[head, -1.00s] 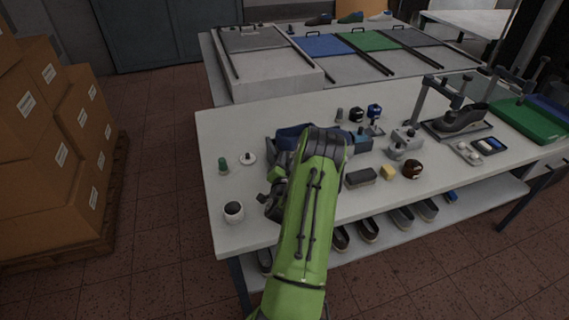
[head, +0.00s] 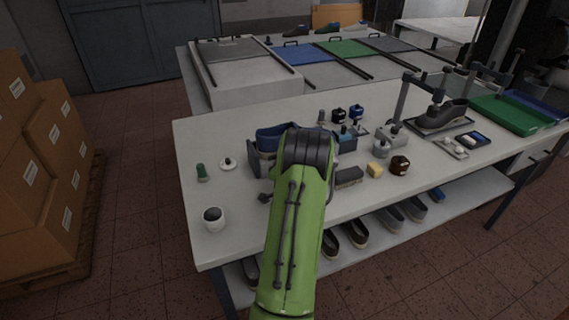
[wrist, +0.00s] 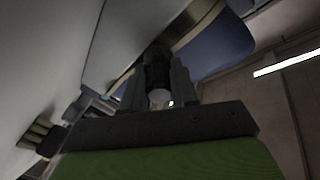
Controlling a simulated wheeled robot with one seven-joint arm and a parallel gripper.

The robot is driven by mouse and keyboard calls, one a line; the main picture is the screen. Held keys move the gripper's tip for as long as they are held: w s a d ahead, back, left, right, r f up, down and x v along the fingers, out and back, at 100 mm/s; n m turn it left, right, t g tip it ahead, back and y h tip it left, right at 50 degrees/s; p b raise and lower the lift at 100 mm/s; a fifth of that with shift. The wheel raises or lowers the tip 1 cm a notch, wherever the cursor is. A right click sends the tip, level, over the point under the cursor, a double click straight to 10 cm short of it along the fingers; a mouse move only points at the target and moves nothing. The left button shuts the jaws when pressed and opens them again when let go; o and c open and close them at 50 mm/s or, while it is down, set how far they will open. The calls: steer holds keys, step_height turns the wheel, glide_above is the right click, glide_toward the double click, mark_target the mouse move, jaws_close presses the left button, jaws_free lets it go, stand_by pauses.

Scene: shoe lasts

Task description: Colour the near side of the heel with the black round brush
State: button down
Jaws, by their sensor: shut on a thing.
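My gripper (wrist: 158,88) is shut on a dark, round-bodied brush (wrist: 157,70) in the wrist view. The brush points away from my palm, and a pale round end shows between the fingers. A blue shoe (wrist: 222,45) with a tan and dark sole edge lies just beyond the brush. Whether the bristles touch it I cannot tell. My arm hides most of the gripper and the heel there.
A dark shoe (head: 450,112) stands at the right. The front left is mostly clear.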

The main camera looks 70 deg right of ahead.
steer(key=shift+w+a+r+p, duration=0.3)
steer(key=shift+w+a+p, duration=0.6)
steer(key=shift+p, duration=1)
steer(key=shift+w+a+f+p, duration=0.2)
steer(key=shift+w+a+p, duration=0.1)
steer(key=shift+p, duration=0.25)
steer(key=w+a+p, duration=0.1)
steer(key=p, duration=0.1)
steer(key=shift+w+r+p, duration=0.1)
steer(key=shift+r+p, duration=0.05)
steer(key=shift+p, duration=0.25)
steer(key=shift+w+a+p, duration=0.45)
steer(key=shift+w+p, duration=0.15)
steer(key=shift+p, duration=0.15)
steer(key=shift+f, duration=0.2)
steer(key=shift+a, duration=0.1)
